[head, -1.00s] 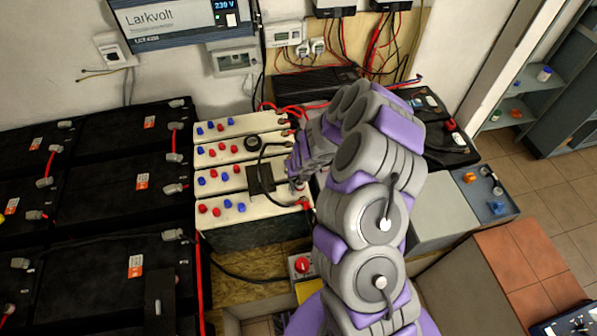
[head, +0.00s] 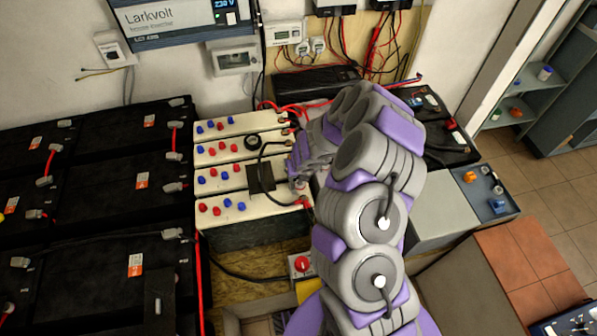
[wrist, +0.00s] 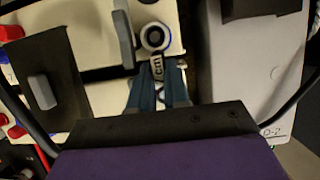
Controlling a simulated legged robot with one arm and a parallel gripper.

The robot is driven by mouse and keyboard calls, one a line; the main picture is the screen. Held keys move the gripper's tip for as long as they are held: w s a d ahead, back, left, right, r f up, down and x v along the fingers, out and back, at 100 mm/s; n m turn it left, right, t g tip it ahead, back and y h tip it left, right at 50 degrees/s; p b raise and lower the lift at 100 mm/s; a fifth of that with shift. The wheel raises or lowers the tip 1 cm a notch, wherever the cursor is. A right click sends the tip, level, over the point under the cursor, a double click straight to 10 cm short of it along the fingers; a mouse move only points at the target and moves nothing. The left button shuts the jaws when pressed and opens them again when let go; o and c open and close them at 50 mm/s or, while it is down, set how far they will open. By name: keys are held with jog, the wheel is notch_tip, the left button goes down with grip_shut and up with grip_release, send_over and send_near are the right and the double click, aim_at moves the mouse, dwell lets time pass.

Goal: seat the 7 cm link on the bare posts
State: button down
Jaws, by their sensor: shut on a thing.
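In the wrist view my gripper (wrist: 160,92) is shut on a narrow link (wrist: 157,68), its tag showing "cm"; the number is not readable. The link's far end shows a round grey eye (wrist: 155,37) with a dark centre and some blue at its edge, over the white battery top. I cannot tell whether this eye is around a post or above it. The link's near end is hidden by the fingers and my wrist. In the head view my gripper (head: 299,178) is at the right end of the white batteries (head: 228,149); the link is hidden there.
A dark plate (head: 261,178) lies across the front white batteries, beside a black cable; it shows with a grey knob in the wrist view (wrist: 28,65). Another grey bar (wrist: 123,30) stands just left of the eye. Large black batteries (head: 110,200) fill the left.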

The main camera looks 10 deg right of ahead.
jog(key=c, duration=1)
grip_release()
jog(key=o, duration=0.4)
jog(key=shift+c, duration=0.2)
jog(key=shift+r, duration=0.1)
jog(key=shift+r+p, duration=3.9)
jog(key=shift+p, duration=0.05)
